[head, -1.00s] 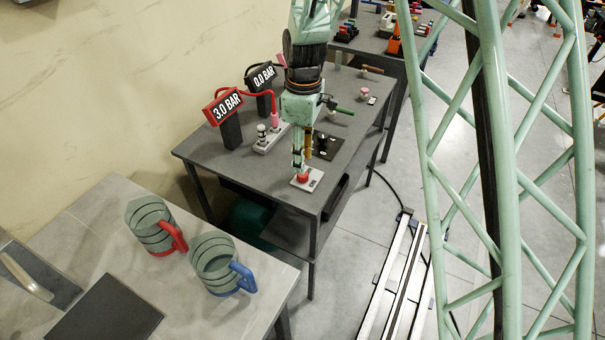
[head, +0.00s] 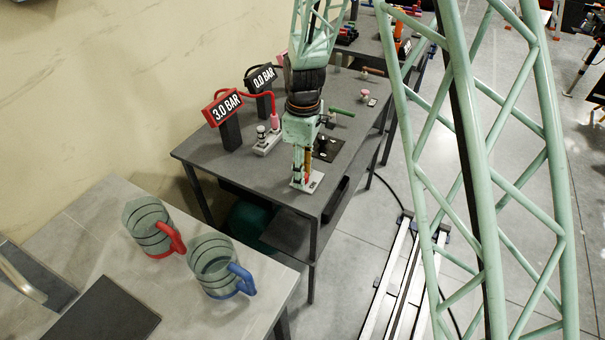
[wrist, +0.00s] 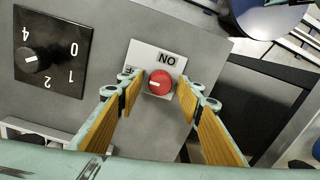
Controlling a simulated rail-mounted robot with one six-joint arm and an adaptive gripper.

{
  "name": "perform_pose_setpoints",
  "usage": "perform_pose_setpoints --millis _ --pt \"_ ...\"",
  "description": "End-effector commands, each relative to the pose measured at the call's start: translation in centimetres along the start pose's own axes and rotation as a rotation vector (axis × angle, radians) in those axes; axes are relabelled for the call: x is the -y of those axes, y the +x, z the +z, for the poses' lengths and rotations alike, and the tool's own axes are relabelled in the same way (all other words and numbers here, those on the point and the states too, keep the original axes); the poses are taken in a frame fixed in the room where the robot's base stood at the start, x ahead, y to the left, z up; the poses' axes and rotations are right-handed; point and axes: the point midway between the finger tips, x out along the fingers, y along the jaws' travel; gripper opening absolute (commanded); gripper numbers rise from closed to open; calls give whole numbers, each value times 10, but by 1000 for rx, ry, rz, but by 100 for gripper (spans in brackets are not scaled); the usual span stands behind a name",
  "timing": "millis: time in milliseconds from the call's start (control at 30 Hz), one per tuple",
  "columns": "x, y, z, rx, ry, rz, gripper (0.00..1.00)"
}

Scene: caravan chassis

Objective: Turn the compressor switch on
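The compressor switch is a round red knob (wrist: 159,83) on a light plate (wrist: 150,62) on the dark table. The plate carries an ON label on one side and a partly hidden label, ending in F, on the other. The knob's white mark points left in the wrist view, toward the partly hidden label. My gripper (wrist: 160,94) is open, with one yellow-padded finger on each side of the knob and small gaps visible. In the head view my gripper (head: 302,178) is down at the plate (head: 313,184) and mostly hides the knob.
A black dial (wrist: 45,52) numbered 0 to 4 sits beside the switch. Gauges reading 3.0 BAR (head: 222,107) and 0.0 BAR (head: 262,77) stand behind. Two jugs, red-handled (head: 150,222) and blue-handled (head: 212,262), stand on the nearer table.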

Motion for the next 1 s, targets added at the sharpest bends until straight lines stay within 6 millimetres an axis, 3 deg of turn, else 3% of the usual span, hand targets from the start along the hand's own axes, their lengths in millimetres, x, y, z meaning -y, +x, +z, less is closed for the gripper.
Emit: perform_pose_setpoints --millis 233,633,1000 --pt "0 0 0 0 0 0 10" --pt "0 0 0 -1 38 0 10" --pt "0 -1 1 -8 229 0 10"
